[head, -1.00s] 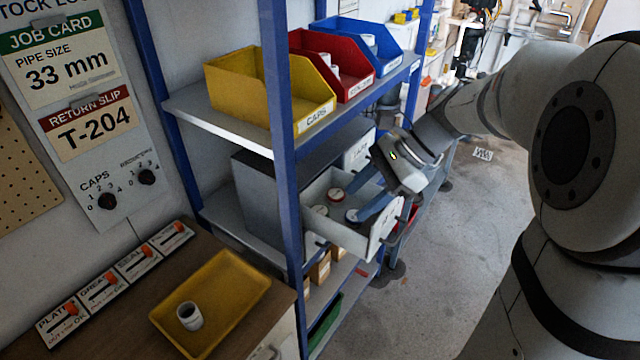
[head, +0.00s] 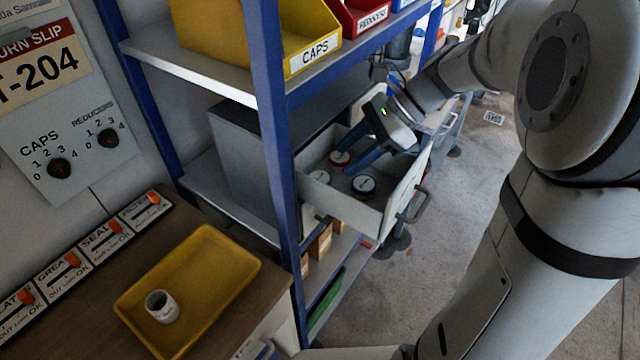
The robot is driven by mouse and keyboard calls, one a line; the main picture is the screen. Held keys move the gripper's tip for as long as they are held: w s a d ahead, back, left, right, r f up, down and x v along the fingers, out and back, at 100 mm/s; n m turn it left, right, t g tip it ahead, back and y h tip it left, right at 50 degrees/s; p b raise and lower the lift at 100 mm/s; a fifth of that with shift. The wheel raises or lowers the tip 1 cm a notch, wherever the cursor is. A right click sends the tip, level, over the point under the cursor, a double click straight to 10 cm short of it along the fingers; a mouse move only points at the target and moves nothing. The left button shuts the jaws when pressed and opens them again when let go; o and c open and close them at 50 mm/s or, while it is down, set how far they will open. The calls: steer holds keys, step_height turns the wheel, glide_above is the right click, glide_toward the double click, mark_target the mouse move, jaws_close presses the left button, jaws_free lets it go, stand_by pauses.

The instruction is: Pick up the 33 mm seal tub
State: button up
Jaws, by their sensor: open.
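An open grey drawer (head: 402,200) holds several small round tubs.
A blue shelf post (head: 268,130) stands left of the drawer. The shelf above carries a yellow CAPS bin (head: 305,45) and a red reducers bin (head: 362,14). A yellow tray (head: 215,275) with a white fitting (head: 161,306) lies on the bench.

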mark_target(322, 177)
steer(key=p+x, duration=0.1)
steer(key=x, duration=0.6)
steer(key=shift+w+a, duration=0.1)
steer(key=shift+a, duration=0.05)
steer(key=shift+c, duration=0.6)
steer(key=c, duration=0.5)
steer(key=shift+r, duration=0.1)
